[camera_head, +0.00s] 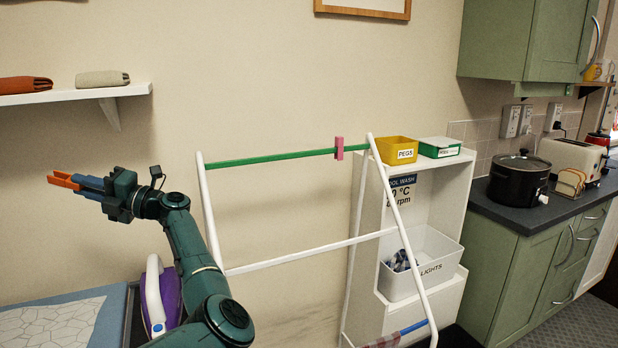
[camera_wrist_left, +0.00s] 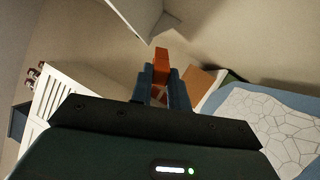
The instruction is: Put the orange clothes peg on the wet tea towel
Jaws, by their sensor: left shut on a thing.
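My left gripper (camera_head: 82,184) is shut on the orange clothes peg (camera_head: 60,179), whose far end sticks out past the fingertips. In the left wrist view, the peg (camera_wrist_left: 161,60) stands up between the blue fingers of my left gripper (camera_wrist_left: 162,88). The gripper is raised at the left, below the wall shelf and left of the drying rack. I cannot tell which cloth is the wet tea towel. A dark checked cloth (camera_head: 400,262) lies in the white bin, and a striped cloth piece shows low on the rack (camera_head: 385,341). My right gripper is out of view.
The white drying rack (camera_head: 300,256) has a green top rail (camera_head: 270,159) with a pink peg (camera_head: 339,148). A yellow pegs box (camera_head: 397,150) stands on the white shelf unit. An iron (camera_head: 160,290) and ironing board (camera_head: 55,325) are below my arm. The wall shelf (camera_head: 75,95) holds folded cloths.

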